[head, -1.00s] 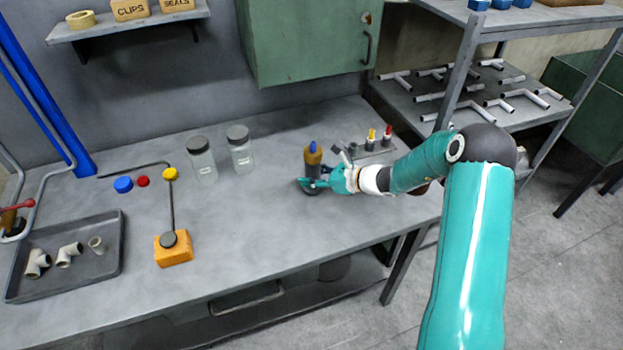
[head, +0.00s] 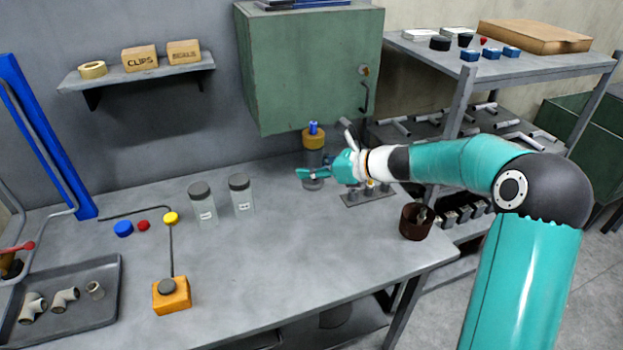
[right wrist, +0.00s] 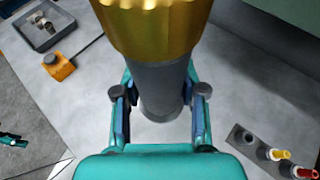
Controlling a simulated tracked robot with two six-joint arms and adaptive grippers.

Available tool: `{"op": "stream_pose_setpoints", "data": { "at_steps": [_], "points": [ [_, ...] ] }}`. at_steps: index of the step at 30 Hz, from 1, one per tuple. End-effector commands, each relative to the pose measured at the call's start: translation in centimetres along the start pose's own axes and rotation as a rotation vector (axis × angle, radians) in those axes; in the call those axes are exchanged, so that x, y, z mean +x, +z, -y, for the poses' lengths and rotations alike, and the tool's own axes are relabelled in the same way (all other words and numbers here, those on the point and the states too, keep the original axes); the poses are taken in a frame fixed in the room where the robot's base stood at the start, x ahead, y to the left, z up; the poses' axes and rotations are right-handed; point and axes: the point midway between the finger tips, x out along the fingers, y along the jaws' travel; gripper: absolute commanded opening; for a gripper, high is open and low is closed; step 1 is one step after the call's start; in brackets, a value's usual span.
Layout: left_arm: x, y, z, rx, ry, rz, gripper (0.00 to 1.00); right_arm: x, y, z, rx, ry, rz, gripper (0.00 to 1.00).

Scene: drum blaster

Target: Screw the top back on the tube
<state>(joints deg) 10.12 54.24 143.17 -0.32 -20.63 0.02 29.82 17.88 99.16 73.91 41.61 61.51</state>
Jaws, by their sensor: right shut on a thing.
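The grey tube (right wrist: 162,85) stands upright in my right gripper (right wrist: 160,108), with one finger on each side of its body. A broad ribbed gold top part (right wrist: 155,25) sits above the grey body in the right wrist view. In the head view the gold part (head: 313,140) carries a blue tip (head: 313,127). My right gripper (head: 313,173) also shows there, shut around the tube below the gold part, near the back of the workbench. The tube appears raised off the bench. I cannot tell how tightly the gold part is seated.
A small rack (head: 367,195) stands just right of the gripper, and the right wrist view shows yellow and red tips in it. Two lidded jars (head: 242,196) stand to the left. A brown cup (head: 416,222) is at the bench's right. The green cabinet (head: 310,75) hangs above and behind.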

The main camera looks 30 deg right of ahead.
Motion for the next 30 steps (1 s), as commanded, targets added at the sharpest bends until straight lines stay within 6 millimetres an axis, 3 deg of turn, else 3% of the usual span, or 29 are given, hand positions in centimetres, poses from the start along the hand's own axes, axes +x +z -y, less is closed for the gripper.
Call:
{"op": "stream_pose_setpoints", "data": {
  "at_steps": [21, 26, 30],
  "points": [
    [-0.1, 0.0, 0.0, 0.000, 0.000, 0.000, 0.71, -0.2, 0.5, 0.0, -0.002, -0.001, 0.004, 0.00],
    [-0.1, 0.0, 0.0, 0.000, 0.000, 0.000, 0.71, 0.5, -0.8, -0.2, 0.001, 0.004, 0.003, 0.00],
    [-0.1, 0.0, 0.0, 0.000, 0.000, 0.000, 0.71, 1.4, -3.0, -1.2, -0.002, 0.016, 0.001, 0.00]
  ]
}}
